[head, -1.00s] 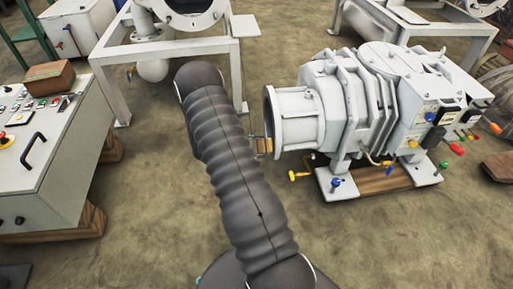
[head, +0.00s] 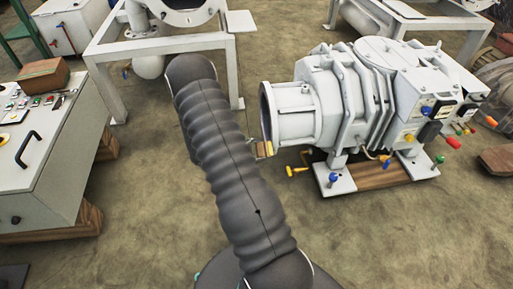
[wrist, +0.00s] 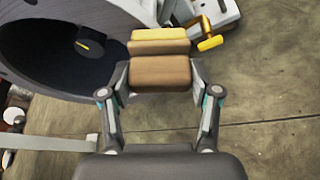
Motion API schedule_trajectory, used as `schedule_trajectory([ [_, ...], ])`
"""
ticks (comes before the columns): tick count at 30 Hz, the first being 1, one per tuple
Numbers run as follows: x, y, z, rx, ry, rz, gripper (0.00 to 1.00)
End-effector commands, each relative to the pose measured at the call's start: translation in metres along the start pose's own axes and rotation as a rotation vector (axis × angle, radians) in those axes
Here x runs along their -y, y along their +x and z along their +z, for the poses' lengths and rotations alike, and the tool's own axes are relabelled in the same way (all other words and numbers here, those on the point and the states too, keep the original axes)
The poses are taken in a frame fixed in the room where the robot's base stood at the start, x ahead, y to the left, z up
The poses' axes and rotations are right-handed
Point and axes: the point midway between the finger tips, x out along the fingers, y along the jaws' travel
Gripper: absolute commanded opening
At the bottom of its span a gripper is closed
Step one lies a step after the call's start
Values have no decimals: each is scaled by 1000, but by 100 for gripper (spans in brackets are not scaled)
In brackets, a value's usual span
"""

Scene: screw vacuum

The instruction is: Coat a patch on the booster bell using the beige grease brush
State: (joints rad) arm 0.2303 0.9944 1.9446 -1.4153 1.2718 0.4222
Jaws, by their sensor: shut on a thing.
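The booster bell (head: 292,115) is the round, flared white end on the left side of the white vacuum pump, with its dark opening facing left. In the wrist view the bell's wide grey rim and opening (wrist: 45,72) fill the upper left. My gripper (wrist: 160,85) is shut on the beige grease brush (wrist: 160,72), a brown block with a paler yellowish tip. The tip is close to the bell's lower rim; I cannot tell whether they touch. In the head view a small piece of the brush (head: 265,148) shows below the bell, and my arm hides the gripper.
A yellow handle (head: 296,171) sticks out low beside the bell; it also shows in the wrist view (wrist: 209,43). A control cabinet (head: 50,165) stands at left, with a brown box (head: 50,74) on top. A white frame (head: 105,62) stands behind. The foreground floor is clear.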

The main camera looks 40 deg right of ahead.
Motion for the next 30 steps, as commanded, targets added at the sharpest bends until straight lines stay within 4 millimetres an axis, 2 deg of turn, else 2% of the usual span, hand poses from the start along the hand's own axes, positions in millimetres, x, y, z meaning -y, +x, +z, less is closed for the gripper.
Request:
schedule_trajectory([
  [11, -7, -2, 10, 0, 1, 0, 34],
  [30, -39, 10, -9, 2, 1, -2, 34],
])
